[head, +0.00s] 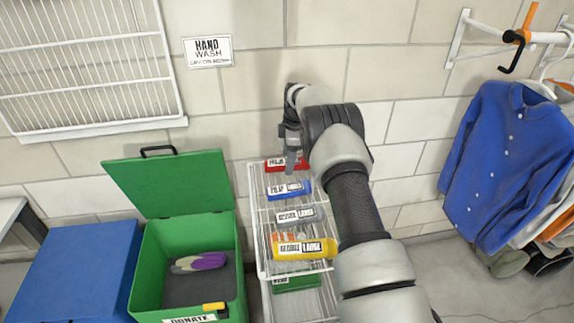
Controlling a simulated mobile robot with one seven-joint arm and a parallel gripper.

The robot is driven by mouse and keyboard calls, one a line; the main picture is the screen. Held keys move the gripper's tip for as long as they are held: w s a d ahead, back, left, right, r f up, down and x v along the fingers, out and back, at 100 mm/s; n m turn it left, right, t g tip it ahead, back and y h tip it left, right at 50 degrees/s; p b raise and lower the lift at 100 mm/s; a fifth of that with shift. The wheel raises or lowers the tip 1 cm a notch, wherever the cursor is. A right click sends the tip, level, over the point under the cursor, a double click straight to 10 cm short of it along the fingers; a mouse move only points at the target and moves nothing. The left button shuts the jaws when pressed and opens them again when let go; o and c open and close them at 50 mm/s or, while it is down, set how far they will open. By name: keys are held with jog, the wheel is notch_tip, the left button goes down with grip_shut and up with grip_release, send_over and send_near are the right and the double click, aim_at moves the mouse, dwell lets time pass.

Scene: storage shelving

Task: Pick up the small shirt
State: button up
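A blue button-up shirt (512,160) hangs on a white hanger at the right. Several white and orange garments (560,205) hang behind it, partly hidden and cut off by the picture edge. I cannot tell which shirt is the small one. My gripper (291,160) points down over the far end of the wire rack, well to the left of the shirts. It is seen partly from the side, and I cannot make out whether its fingers are apart.
A wire rack (264,255) holds labelled red, blue, grey and yellow items. An open green bin (158,262) marked DONATE contains shoes. A blue box (85,265) stands beside it. A wall rail (490,27) carries an orange and black piece (519,40). Floor between rack and shirts looks clear.

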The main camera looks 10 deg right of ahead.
jog(key=shift+w+f, duration=0.1)
jog(key=shift+f, duration=0.4)
jog(key=shift+r, duration=0.1)
jog(key=c, duration=1.2)
